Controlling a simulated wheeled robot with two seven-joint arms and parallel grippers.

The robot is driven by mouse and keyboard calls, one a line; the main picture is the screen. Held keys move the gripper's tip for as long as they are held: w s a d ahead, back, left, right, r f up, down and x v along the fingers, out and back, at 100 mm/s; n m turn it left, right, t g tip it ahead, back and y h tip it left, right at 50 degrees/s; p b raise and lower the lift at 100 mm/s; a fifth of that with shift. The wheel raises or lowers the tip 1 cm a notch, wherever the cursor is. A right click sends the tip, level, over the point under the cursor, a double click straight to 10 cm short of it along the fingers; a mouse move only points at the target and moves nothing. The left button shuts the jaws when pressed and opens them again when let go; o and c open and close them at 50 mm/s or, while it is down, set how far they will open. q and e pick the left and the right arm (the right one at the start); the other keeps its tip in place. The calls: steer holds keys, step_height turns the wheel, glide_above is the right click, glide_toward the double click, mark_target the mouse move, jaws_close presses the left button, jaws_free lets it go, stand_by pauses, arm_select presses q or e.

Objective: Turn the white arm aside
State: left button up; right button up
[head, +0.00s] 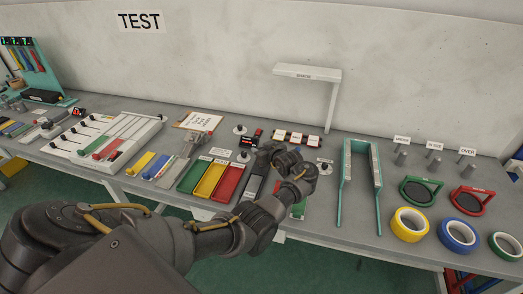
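My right gripper is not in view.
A teal U-shaped frame (376,160) stands right of my gripper. Yellow (410,225), blue (459,235) and green tape rolls lie at the right. Green, yellow and red trays (210,181) are left of my gripper. A white slider panel (105,138) lies further left.

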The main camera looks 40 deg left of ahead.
arm_select(q)
steer(key=shift+d, duration=0.1)
steer(key=v, duration=1)
steer(key=shift+d+r+b, duration=0.2)
steer(key=shift+d+b, duration=0.05)
steer(key=shift+b, duration=0.05)
steer(key=shift+s, duration=0.1)
